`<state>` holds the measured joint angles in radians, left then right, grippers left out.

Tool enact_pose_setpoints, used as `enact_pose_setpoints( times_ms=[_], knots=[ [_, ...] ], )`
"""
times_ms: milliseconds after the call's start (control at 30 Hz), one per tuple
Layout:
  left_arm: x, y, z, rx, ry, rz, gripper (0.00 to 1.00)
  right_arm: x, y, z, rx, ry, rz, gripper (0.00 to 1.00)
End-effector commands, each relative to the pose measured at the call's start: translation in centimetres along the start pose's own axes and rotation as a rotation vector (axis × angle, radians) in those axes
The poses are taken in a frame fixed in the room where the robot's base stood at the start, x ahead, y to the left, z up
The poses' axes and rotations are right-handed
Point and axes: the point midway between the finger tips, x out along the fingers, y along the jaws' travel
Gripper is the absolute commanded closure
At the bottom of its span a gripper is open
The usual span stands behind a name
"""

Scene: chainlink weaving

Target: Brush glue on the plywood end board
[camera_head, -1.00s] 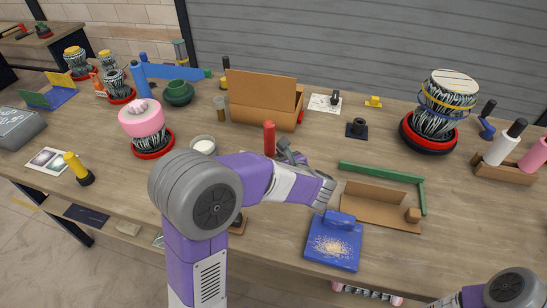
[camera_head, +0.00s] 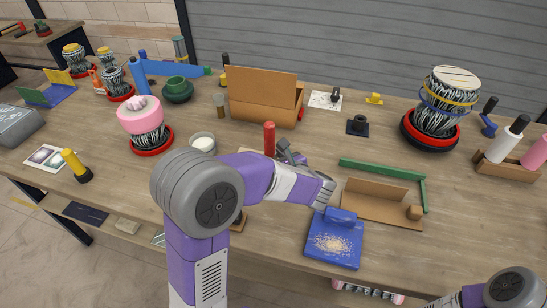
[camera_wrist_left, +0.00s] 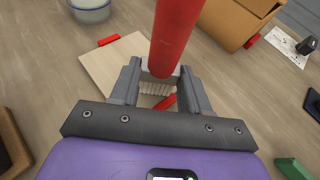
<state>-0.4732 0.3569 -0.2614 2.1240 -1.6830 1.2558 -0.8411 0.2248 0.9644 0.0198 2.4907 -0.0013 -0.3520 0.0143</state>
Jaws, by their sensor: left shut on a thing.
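My left gripper (camera_head: 286,153) is shut on the red-handled brush (camera_head: 269,138), which stands upright between its fingers. In the left wrist view the brush (camera_wrist_left: 174,35) shows its pale bristles just past the fingers, above or on the plywood board (camera_wrist_left: 108,70). I cannot tell whether they touch it. The board is pale and lies flat, with red pieces at its edges; my arm mostly hides it in the head view. A small pot (camera_head: 203,143) with white contents stands to the left of the brush. My right gripper is out of view.
A brown open box (camera_head: 262,112) stands behind the brush. A blue board with a sandy patch (camera_head: 334,242), a cardboard tray (camera_head: 372,210) and a green angled bar (camera_head: 380,172) lie to the right. A pink-topped drum (camera_head: 146,125) stands at the left.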

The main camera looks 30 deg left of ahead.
Motion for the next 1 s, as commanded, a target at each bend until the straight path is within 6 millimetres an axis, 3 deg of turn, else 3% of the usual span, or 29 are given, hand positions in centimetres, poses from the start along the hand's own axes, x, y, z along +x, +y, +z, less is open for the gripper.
enact_pose_setpoints(
  times_ms=[1000],
  knots=[
    [2.7, 2.9, 1.0, -0.001, 0.0, 0.002, 0.85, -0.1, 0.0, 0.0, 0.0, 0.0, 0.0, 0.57]
  ],
)
